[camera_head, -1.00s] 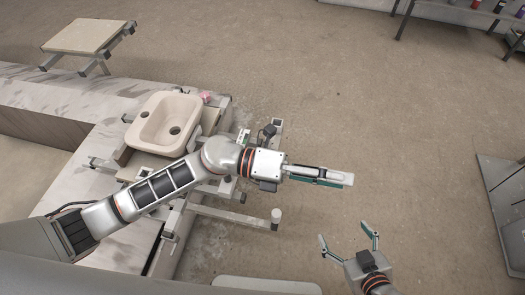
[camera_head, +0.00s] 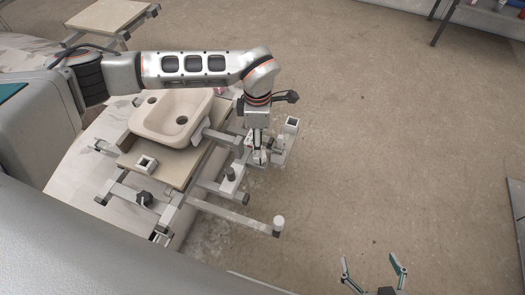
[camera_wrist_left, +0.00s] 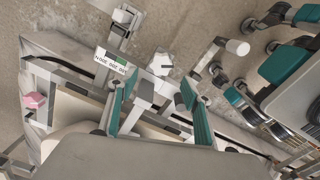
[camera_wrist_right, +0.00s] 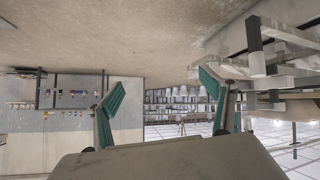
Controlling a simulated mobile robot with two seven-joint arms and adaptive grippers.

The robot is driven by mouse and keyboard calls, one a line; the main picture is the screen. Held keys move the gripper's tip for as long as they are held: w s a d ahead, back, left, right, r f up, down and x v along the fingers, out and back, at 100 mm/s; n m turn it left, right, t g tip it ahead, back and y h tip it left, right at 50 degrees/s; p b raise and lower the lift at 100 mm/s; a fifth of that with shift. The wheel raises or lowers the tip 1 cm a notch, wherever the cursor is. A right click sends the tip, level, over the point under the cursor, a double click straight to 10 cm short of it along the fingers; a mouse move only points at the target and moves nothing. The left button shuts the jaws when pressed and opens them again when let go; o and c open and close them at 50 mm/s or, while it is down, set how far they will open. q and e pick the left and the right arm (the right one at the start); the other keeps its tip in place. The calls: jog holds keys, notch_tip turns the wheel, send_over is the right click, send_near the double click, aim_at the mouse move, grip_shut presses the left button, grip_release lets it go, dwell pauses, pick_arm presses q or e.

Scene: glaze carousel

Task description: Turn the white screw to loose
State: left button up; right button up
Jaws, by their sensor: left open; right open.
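In the left wrist view a faceted white knob (camera_wrist_left: 160,66), which looks like the white screw, lies just ahead of and between my left fingertips. My left gripper (camera_wrist_left: 161,88) is open, and I see no contact with the knob. In the head view my left gripper (camera_head: 258,158) points down over the metal frame beside the basin. The screw is not clear there, hidden by the gripper and frame parts. My right gripper (camera_head: 370,262) is open and empty over bare floor at the lower right. It also shows open in the right wrist view (camera_wrist_right: 162,80).
A beige basin (camera_head: 173,117) stands on the carousel left of my left gripper. A bar with an upright white cylinder (camera_head: 278,222) sticks out nearer me. A pink knob (camera_wrist_left: 35,101) and a label plate (camera_wrist_left: 115,62) show in the left wrist view.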

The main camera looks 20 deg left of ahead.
pick_arm(q)
notch_tip(320, 180, down, 7)
jog(key=shift+s+b, duration=0.1)
jog(key=shift+b, duration=0.7)
jog(key=c, duration=1.1)
